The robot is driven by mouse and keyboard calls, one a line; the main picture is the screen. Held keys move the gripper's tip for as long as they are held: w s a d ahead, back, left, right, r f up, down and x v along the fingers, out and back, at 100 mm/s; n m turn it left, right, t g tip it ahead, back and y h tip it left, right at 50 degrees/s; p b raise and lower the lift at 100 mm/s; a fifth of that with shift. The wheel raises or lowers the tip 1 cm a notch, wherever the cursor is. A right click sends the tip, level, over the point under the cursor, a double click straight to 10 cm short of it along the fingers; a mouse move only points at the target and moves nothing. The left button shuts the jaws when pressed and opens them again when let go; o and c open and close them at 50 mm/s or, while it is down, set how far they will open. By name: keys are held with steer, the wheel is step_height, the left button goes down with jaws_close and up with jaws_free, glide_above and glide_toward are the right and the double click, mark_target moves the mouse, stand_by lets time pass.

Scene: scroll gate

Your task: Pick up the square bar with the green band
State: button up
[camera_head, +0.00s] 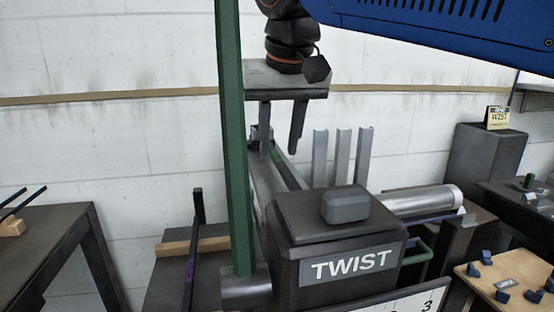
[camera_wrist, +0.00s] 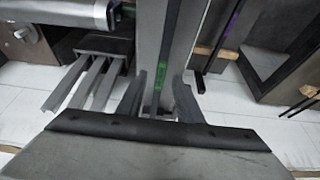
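The square bar (camera_wrist: 168,40) is dark and slim, with a green band (camera_wrist: 158,76) near its end. In the wrist view it runs down the picture along a grey surface, and its banded end shows between the fingers of my gripper (camera_wrist: 160,100). The fingers are apart, one on each side of the bar, with gaps showing. In the head view my gripper (camera_head: 281,135) points down above the bar (camera_head: 288,168), behind the TWIST box. A bit of green shows below the fingers. The depth between fingertips and bar is hard to tell. The bar's near part is hidden.
A dark TWIST box (camera_head: 345,266) and a green post (camera_head: 232,140) stand in front. Three grey uprights (camera_head: 343,158) stand right of my gripper, beside a metal cylinder (camera_head: 420,200). A dark bar with a purple band (camera_head: 190,262) leans at the left on a wooden block (camera_head: 212,245).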

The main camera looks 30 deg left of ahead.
steer(key=shift+w+a+f, duration=0.2)
steer(key=shift+f, duration=0.4)
jaws_close()
steer(key=shift+r, duration=0.1)
stand_by(0.9)
